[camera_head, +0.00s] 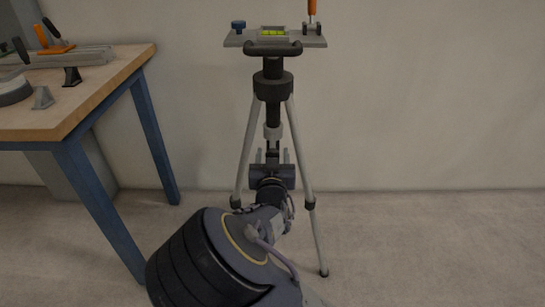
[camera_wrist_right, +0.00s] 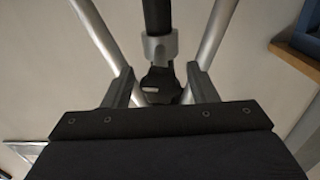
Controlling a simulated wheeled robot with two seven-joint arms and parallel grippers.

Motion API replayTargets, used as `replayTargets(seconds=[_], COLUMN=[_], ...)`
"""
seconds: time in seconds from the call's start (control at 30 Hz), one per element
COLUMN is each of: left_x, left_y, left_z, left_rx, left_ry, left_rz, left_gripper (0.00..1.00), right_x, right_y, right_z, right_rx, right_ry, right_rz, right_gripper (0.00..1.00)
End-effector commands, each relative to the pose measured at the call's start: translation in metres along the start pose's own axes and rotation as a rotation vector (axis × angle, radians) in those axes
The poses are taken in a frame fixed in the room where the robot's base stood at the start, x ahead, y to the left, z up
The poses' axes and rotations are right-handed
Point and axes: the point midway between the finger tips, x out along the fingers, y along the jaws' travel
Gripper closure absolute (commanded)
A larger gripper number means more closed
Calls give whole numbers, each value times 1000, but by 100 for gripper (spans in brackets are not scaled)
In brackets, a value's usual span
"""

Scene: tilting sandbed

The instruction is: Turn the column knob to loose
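A tripod stands in the middle of the head view. Its dark centre column (camera_head: 273,112) passes down through a grey collar (camera_head: 272,131), and the collar also shows in the right wrist view (camera_wrist_right: 160,47). The black column knob (camera_wrist_right: 160,85) sits just below the collar in the wrist view. My right gripper (camera_head: 272,157) reaches up from below, in front of the column. Its two grey fingers (camera_wrist_right: 160,84) are apart, one on each side of the knob, with visible gaps. I cannot tell how deep the knob sits between them. My left gripper is out of view.
The tripod head carries a plate (camera_head: 233,41) with a green level (camera_head: 274,33), a blue knob (camera_head: 238,26) and an orange-handled lever (camera_head: 312,9). Silver tripod legs (camera_head: 246,150) flank my right gripper. A workbench (camera_head: 100,95) stands at left. Floor at right is clear.

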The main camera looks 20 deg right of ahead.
Motion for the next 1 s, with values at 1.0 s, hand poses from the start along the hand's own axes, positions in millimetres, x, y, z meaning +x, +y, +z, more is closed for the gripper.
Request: replayTargets(seconds=[1.0], left_x=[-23], left_y=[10], left_z=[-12], left_rx=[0], left_ry=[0], left_rz=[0], left_gripper=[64], right_x=[0], right_y=[0], right_z=[-3], right_rx=[-339], right_ry=[-1], right_rz=[-1], right_gripper=[87])
